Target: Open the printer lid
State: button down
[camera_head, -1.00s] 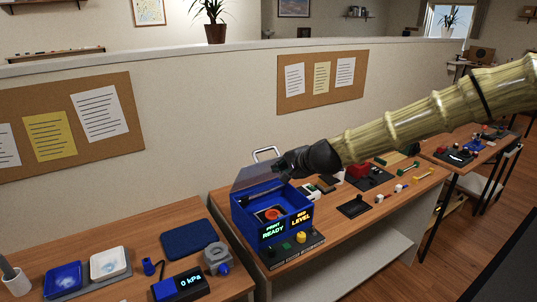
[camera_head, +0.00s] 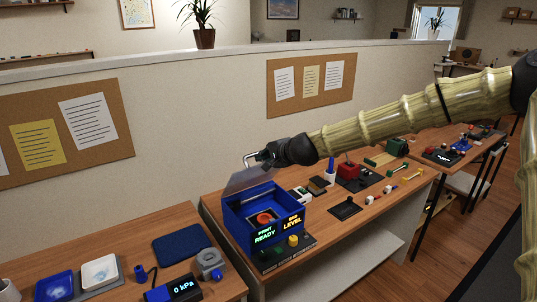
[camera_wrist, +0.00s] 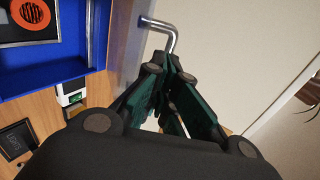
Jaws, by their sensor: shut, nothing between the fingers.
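The blue printer (camera_head: 232,228) stands on the wooden desk, with lit "PRINT READY" and "LEVEL" panels on its front. Its grey see-through lid (camera_head: 247,181) is tilted up at the back, and the box is open, showing a dark plate with an orange-red disc (camera_head: 264,218). The lid's metal handle (camera_head: 247,157) is at its raised edge; it also shows in the wrist view (camera_wrist: 165,28). My gripper (camera_head: 264,157) is shut and empty, right by the handle. In the wrist view its fingertips (camera_wrist: 172,62) lie close to the handle; I cannot tell whether they touch.
A low wall (camera_head: 190,130) with cork boards stands behind the desk. Small devices, a black tray (camera_head: 345,208) and a red box (camera_head: 348,170) lie to the printer's right. A separate desk at left holds a blue pad (camera_head: 182,244) and a pressure display (camera_head: 183,288).

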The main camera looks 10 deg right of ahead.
jog(key=shift+p+x, duration=0.45)
jog(key=shift+x, duration=1.5)
